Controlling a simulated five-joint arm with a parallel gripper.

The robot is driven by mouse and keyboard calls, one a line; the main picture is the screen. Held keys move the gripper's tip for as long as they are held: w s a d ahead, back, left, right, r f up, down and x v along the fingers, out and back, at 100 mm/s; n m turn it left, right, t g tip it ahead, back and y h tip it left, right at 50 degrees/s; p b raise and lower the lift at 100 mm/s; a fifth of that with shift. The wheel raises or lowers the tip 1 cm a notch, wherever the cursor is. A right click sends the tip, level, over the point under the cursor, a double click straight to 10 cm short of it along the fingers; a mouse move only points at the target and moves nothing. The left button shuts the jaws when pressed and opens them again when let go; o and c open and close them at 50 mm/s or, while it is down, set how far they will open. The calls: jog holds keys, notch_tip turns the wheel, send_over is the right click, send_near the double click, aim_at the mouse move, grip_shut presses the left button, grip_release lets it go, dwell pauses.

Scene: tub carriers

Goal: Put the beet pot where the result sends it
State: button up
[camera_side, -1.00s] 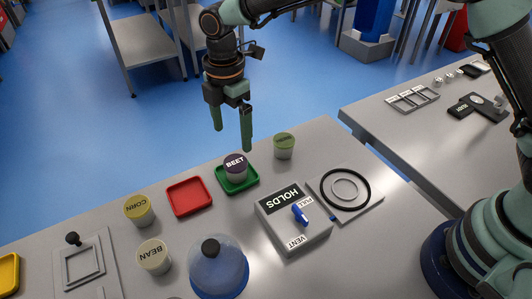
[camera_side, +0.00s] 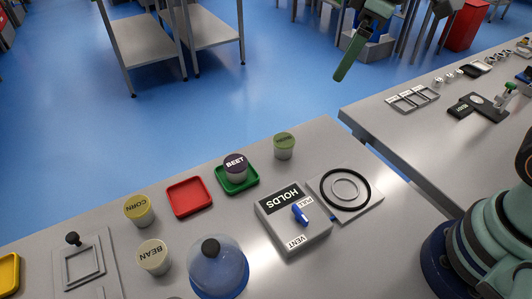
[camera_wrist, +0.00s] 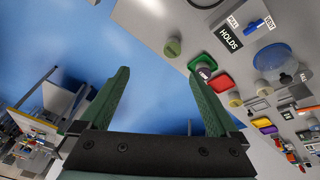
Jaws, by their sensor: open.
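The beet pot (camera_side: 235,167) has a purple lid lettered BEET and stands upright on the green tray (camera_side: 238,184). An empty red tray (camera_side: 189,197) lies to its left. The result box (camera_side: 292,220) reads HOLDS, with a blue lever between PULL and VENT labels. My gripper (camera_side: 362,45) is at the top of the side view, partly cut off, away from the pot and holding nothing. In the wrist view my gripper's fingers (camera_wrist: 160,95) are spread and empty, with the beet pot (camera_wrist: 205,73) beyond the right finger.
A green-lidded pot (camera_side: 284,146), corn pot (camera_side: 138,209) and bean pot (camera_side: 154,257) stand nearby. A clear dome (camera_side: 218,270) with a black knob is at the front. A plate with a black ring (camera_side: 345,191) lies right of the box. A second table (camera_side: 440,140) stands at right.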

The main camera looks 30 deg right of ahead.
jog(key=s+d+f+m+t, duration=0.1)
jog(key=s+d+m, duration=0.5)
jog(key=s+m, duration=0.1)
jog(key=shift+d+f+t+h, duration=0.3)
jog(key=shift+f+t+h, duration=0.05)
jog(key=shift+t+h, duration=0.05)
dwell(0.8)
